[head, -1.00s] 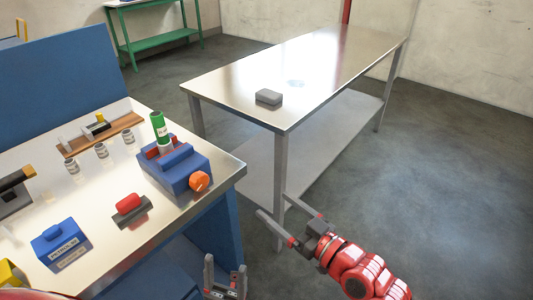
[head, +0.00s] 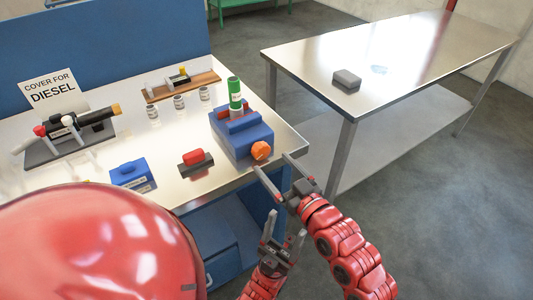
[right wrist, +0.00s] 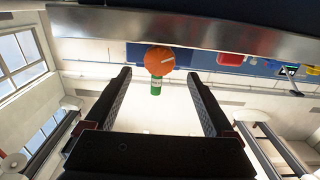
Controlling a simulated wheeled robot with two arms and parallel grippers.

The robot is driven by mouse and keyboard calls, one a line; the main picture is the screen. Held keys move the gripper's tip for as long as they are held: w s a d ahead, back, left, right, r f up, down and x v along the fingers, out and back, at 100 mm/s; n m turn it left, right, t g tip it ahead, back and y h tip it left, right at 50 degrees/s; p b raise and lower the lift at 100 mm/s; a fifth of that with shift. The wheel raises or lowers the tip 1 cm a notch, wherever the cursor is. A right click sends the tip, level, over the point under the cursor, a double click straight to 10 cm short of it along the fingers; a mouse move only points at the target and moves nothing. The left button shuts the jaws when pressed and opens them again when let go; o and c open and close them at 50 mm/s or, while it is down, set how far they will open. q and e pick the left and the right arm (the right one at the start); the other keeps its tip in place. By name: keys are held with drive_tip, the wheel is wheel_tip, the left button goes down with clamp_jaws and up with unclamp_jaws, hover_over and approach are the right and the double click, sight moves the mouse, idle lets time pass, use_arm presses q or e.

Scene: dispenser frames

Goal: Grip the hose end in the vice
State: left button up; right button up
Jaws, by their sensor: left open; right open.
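The blue vice (head: 240,140) stands near the right front corner of the steel-topped bench. A green cylinder with a pale label (head: 235,92) stands upright at its jaws; whether they clamp it I cannot tell. An orange knob (head: 261,150) is on the vice's front. My right gripper (head: 272,164) is open and empty, close in front of the knob. In the right wrist view the knob (right wrist: 159,61) shows between the finger directions, with the green cylinder (right wrist: 155,88) beyond. My left gripper (head: 286,223) is open and empty, below the right one by the bench front.
A red-topped dark block (head: 196,160) and a blue box (head: 128,173) lie left of the vice. Several small jars (head: 178,101) stand behind. A black tool on a stand (head: 70,135) is farther left, by a "COVER FOR DIESEL" sign (head: 52,90). A steel table (head: 400,60) stands right.

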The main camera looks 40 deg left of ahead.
sight(264, 153)
drive_tip(key=shift+x, duration=2.35)
drive_tip(key=c, duration=1.4)
drive_tip(key=shift+w+d+f+m+b, duration=0.1)
drive_tip(key=shift+m+b, duration=0.5)
drive_tip(key=shift+b, duration=0.2)
drive_tip(key=shift+m+b, duration=0.3)
drive_tip(key=shift+m, duration=0.4)
drive_tip(key=m, duration=0.3)
drive_tip(key=shift+r+p, duration=0.2)
drive_tip(key=shift+p, duration=0.1)
drive_tip(key=shift+f+m+p, duration=0.1)
drive_tip(key=shift+m+p, duration=0.2)
drive_tip(key=shift+m, duration=0.9)
